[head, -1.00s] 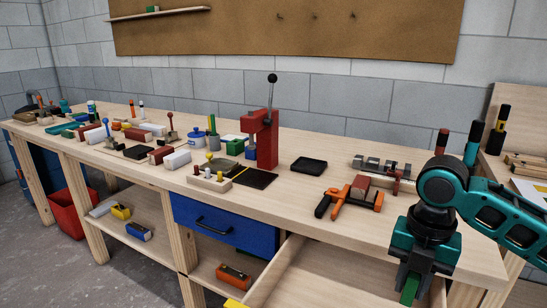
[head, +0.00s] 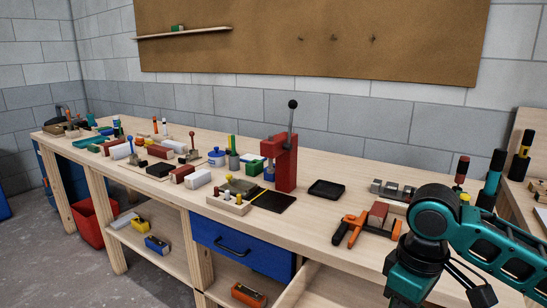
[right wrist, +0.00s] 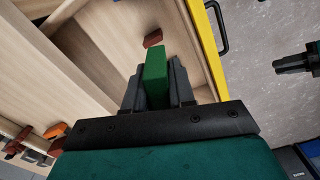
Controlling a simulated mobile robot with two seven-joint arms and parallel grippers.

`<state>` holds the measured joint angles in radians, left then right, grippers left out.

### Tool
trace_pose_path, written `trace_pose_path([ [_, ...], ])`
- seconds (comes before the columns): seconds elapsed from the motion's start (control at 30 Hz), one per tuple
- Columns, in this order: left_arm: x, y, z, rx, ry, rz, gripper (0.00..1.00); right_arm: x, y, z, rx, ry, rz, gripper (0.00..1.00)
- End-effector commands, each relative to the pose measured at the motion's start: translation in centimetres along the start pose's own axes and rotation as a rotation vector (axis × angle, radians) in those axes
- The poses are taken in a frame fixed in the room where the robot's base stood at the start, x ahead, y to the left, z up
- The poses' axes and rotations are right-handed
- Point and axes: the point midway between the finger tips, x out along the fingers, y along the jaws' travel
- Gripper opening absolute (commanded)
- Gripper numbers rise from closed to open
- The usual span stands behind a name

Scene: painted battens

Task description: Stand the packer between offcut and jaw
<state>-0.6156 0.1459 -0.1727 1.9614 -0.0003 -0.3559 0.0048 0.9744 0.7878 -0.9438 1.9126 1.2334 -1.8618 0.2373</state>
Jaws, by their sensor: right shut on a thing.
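My right gripper (right wrist: 156,95) is shut on a green block, the packer (right wrist: 155,68), which stands out from between its dark fingers. In the head view only my right wrist shows; its fingers and the packer are below the picture edge. On the bench lies an orange and black clamp (head: 351,230), with a red-brown block (head: 378,212), which looks like the offcut, at its jaws. Any gap there is too small to judge. The clamp also shows at lower left in the right wrist view (right wrist: 55,130). A dark gripper-like part (right wrist: 295,62) at the right edge may be my left gripper.
Below my right gripper is an open wooden drawer with a yellow front (right wrist: 204,45); a red-brown block (right wrist: 153,38) lies inside. A black tray (head: 326,189), metal blocks (head: 392,189) and a red press (head: 285,165) stand near the clamp. The bench front left of the clamp is clear.

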Motion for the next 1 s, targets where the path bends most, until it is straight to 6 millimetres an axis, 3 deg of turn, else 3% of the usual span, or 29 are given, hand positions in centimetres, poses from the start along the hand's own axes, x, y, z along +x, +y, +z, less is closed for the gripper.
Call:
trace_pose_path([
  [0.2,-0.6,-0.4,0.1,0.001,-0.014,-0.009,0.23,-0.8,-0.9,-0.6,0.376,0.001,0.001,0.0],
  [0.4,-0.9,-0.6,-0.2,0.002,-0.008,-0.014,0.23,-1.0,-1.4,-0.9,0.614,0.002,0.001,0.0],
  [0.6,-0.9,-0.6,-0.2,0.002,-0.007,-0.014,0.23,-1.1,-1.6,-1.1,0.701,0.004,0.004,0.0],
  [1.0,-0.9,-0.4,-0.1,0.0,-0.012,-0.012,0.23,-1.0,-1.7,-1.1,0.708,0.001,-0.001,0.0],
])
